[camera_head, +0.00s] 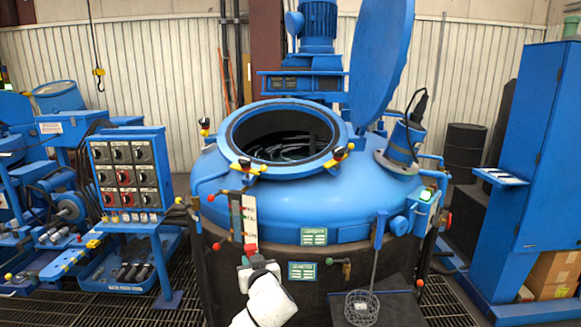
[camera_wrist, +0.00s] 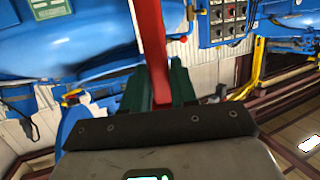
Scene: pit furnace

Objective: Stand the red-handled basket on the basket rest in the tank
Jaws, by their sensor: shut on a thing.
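My gripper (camera_head: 256,262) is low in front of the tank (camera_head: 290,205) in the head view. In the wrist view my gripper (camera_wrist: 160,90) has its green fingers shut on a red bar (camera_wrist: 152,40), the red handle. A small part of the red handle (camera_head: 251,248) shows at the fingertips in the head view. I cannot make out the basket belonging to it. The blue tank's round mouth (camera_head: 233,153) is open above and beyond my gripper. Dark curved metal shows inside, but I cannot pick out the basket rest.
A wire basket (camera_head: 361,310) on a long rod with a blue handle (camera_head: 380,230) is at the tank's front right. The raised lid (camera_head: 380,60) stands behind the mouth. Yellow-black clamps (camera_head: 340,153) stick out around the rim. A control panel (camera_head: 128,172) is left; a blue cabinet (camera_head: 545,150) is right.

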